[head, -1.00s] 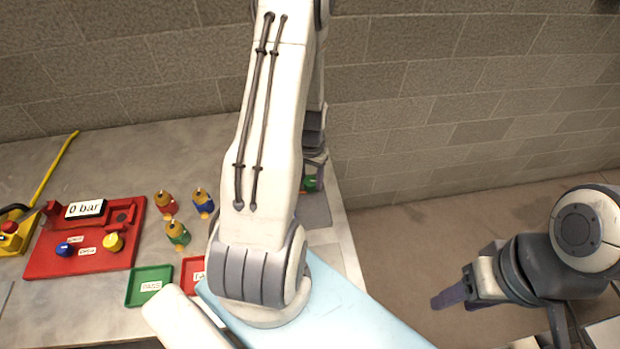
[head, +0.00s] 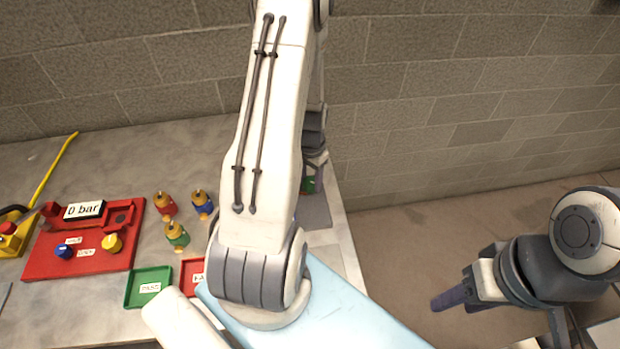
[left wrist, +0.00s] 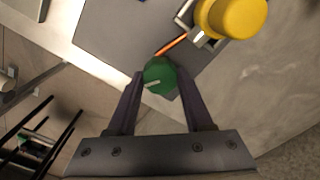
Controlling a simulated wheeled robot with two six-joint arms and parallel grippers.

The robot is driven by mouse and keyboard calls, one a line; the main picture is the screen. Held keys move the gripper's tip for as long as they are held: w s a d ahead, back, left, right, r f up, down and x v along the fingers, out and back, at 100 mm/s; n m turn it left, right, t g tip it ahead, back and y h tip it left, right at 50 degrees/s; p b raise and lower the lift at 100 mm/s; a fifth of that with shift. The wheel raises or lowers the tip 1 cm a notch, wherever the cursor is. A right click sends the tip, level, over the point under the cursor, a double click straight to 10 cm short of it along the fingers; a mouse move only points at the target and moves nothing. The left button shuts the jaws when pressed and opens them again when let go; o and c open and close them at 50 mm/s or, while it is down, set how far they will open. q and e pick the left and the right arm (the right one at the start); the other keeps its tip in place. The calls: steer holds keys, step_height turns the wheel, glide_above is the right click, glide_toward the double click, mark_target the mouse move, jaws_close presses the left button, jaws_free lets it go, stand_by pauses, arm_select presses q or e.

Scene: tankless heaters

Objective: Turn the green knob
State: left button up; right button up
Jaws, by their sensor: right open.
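The green knob (left wrist: 160,76) with a pale pointer line sits between the two dark fingertips of my left gripper (left wrist: 161,72) in the left wrist view. The fingers are against its sides. In the head view the knob (head: 308,185) is partly hidden behind my left arm, at the table's right end, just under the left gripper (head: 316,160). My right gripper (head: 450,298) is open and empty, over the floor at the right, away from the table.
A yellow part (left wrist: 238,16) and an orange strip (left wrist: 172,46) lie close to the knob. On the left of the table are a red panel (head: 100,262) with knobs and a "0 bar" display (head: 85,210), several coloured fittings (head: 177,235), a green tray (head: 133,296) and a red tray (head: 187,284).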

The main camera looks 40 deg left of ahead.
mark_target(311, 180)
arm_select(q)
steer(key=o, duration=0.4)
steer(key=shift+r, duration=0.1)
step_height(311, 180, up, 9)
steer(key=shift+w+f+b, duration=0.1)
steer(key=shift+b, duration=0.7)
steer(key=shift+r, duration=0.8)
